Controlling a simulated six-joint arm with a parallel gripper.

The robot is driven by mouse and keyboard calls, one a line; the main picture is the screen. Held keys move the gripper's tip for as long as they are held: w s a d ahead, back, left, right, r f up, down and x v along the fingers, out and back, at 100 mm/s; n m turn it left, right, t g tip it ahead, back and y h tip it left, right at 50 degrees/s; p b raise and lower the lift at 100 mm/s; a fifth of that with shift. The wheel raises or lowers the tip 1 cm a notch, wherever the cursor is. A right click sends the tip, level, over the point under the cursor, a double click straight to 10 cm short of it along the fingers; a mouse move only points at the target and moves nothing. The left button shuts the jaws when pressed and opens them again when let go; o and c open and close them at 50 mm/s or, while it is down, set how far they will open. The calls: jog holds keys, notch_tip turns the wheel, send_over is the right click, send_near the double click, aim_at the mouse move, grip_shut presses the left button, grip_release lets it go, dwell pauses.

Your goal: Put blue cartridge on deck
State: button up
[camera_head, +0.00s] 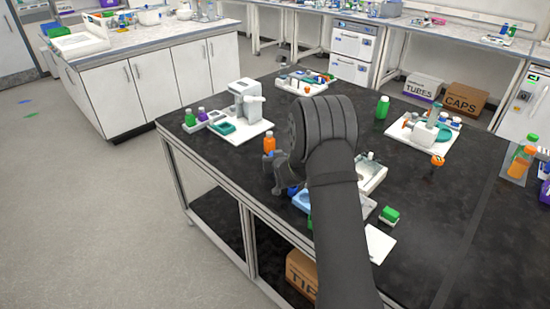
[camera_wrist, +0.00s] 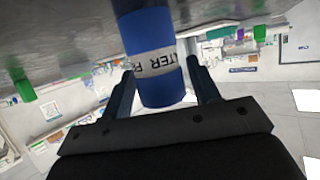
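The blue cartridge (camera_wrist: 163,90), with a white label band, sits between the two fingers of my gripper (camera_wrist: 160,72) in the wrist view. One finger is at each side of it, very close; I cannot tell if both touch it. Its far end runs out of the top of the picture. In the head view my gripper (camera_head: 281,187) is low over the near left edge of the black bench, partly hidden by my arm. A small blue piece (camera_head: 293,190) shows beside it, probably the cartridge. Which item is the deck is unclear; a light blue tray (camera_head: 303,201) lies just right.
On the black bench (camera_head: 440,225) an orange bottle (camera_head: 269,145) stands behind my gripper. A white board with a device (camera_head: 246,100) is at the back left. A green-topped block (camera_head: 389,215) and a white plate (camera_head: 379,243) lie right of my arm. The bench's right middle is mostly clear.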

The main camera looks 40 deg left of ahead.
jog(key=shift+o, duration=0.4)
jog(key=shift+d+r, duration=0.1)
jog(key=shift+r, duration=0.15)
jog(key=v, duration=1.2)
jog(key=shift+f, duration=0.2)
jog(key=x, duration=1.2)
jog(key=shift+r, duration=1.25)
jog(key=shift+f, duration=0.1)
